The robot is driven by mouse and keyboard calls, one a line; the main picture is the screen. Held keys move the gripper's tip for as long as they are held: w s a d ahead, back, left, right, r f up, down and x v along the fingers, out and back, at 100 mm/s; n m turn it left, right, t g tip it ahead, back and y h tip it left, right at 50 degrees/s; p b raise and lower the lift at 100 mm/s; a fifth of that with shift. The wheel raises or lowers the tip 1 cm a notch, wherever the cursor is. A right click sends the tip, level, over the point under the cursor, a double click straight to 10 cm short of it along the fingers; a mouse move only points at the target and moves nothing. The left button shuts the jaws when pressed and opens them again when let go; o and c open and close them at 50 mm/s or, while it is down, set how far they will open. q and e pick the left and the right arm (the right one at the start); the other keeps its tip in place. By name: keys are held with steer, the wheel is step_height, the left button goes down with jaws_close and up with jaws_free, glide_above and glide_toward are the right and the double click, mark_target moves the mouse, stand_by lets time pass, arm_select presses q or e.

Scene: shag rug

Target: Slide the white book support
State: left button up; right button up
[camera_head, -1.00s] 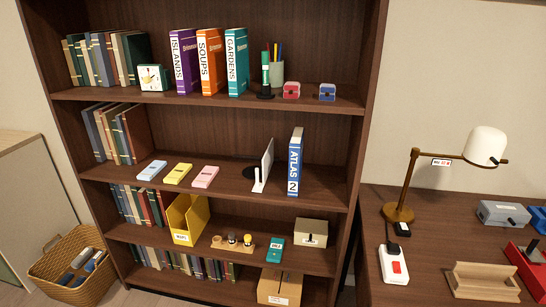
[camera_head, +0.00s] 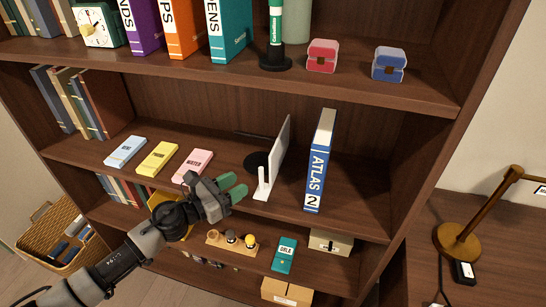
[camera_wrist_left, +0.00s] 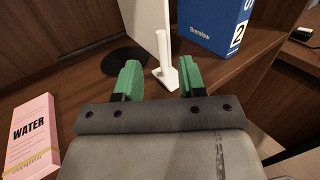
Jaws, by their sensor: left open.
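The white book support (camera_head: 280,153) stands upright on the middle shelf, a tall thin panel with a small white post and foot at its front. In the left wrist view the support (camera_wrist_left: 165,60) shows its post and foot ahead of and between my green fingertips, with no clear contact. My left gripper (camera_head: 236,187) is open and empty, just left of the support's foot in the head view; its fingers also show in the left wrist view (camera_wrist_left: 157,80). A blue and white atlas (camera_head: 319,162) stands upright to the right, apart from the support. My right gripper is not in view.
Blue (camera_head: 126,151), yellow (camera_head: 157,157) and pink (camera_head: 192,165) boxes lie left of the support. A dark round disc (camera_head: 256,161) lies behind it. The shelf above holds binders and a green marker on a stand (camera_head: 276,40). Shelf room is clear right of the atlas.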

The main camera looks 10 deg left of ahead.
mark_target(273, 154)
arm_select(q)
steer(key=shift+w+d+r, duration=0.2)
steer(key=shift+w+d, duration=0.15)
steer(key=p+x, duration=0.1)
steer(key=x, duration=0.2)
steer(key=shift+s+r, duration=0.1)
steer(key=shift+r, duration=0.1)
steer(key=x, duration=0.3)
steer(key=p+x, duration=0.1)
steer(key=shift+w+d+f, duration=0.15)
steer(key=shift+w+f, duration=0.1)
steer(key=shift+x, duration=0.85)
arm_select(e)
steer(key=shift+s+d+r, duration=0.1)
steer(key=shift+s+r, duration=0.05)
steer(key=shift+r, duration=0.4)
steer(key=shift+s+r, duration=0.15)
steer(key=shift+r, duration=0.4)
arm_select(q)
jaws_close()
